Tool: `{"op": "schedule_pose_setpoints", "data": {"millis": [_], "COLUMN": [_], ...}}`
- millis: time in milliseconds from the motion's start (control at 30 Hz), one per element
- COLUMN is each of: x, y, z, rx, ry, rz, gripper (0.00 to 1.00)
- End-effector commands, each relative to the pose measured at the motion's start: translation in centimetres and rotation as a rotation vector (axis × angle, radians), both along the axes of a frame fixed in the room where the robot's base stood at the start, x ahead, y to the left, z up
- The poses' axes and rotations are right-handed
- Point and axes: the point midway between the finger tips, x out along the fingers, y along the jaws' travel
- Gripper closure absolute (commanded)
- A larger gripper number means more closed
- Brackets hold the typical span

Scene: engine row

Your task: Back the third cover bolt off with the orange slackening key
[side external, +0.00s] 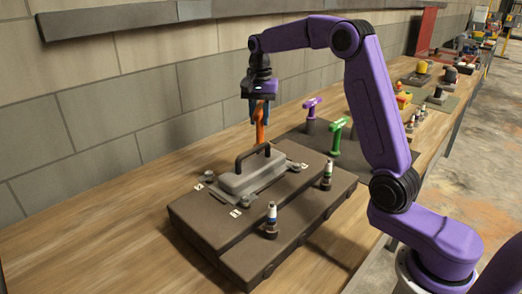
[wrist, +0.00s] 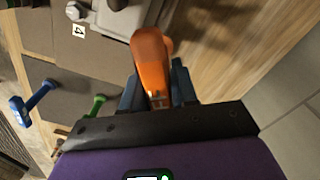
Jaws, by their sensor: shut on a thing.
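My gripper (side external: 261,108) is shut on the orange slackening key (side external: 260,127) and holds it upright near the far end of the cover. In the wrist view the orange key (wrist: 152,65) sits between the blue fingers of my gripper (wrist: 157,88). Its lower end is hidden there; I cannot tell whether it touches a bolt. The grey cover (side external: 252,176) with a black handle lies on the dark block (side external: 215,235). Cover bolts show at its near side (side external: 245,202), left (side external: 210,175) and right (side external: 296,167).
A purple key (side external: 312,104) and a green key (side external: 338,134) stand on a dark mat right of the block. Two upright posts with coloured bands, blue (side external: 271,218) and green (side external: 327,175), stand on the block. A brick wall runs behind; the bench's left front is clear.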

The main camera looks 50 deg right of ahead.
Motion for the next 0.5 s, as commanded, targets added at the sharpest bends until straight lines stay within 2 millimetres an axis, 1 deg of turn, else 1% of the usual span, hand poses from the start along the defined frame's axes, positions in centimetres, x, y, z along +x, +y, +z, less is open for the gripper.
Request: {"op": "schedule_pose_setpoints", "data": {"millis": [500], "x": [-0.15], "y": [-0.35], "z": [-0.05], "rx": [-0.002], "ry": [0.002], "rz": [0.559], "gripper": [1.00]}}
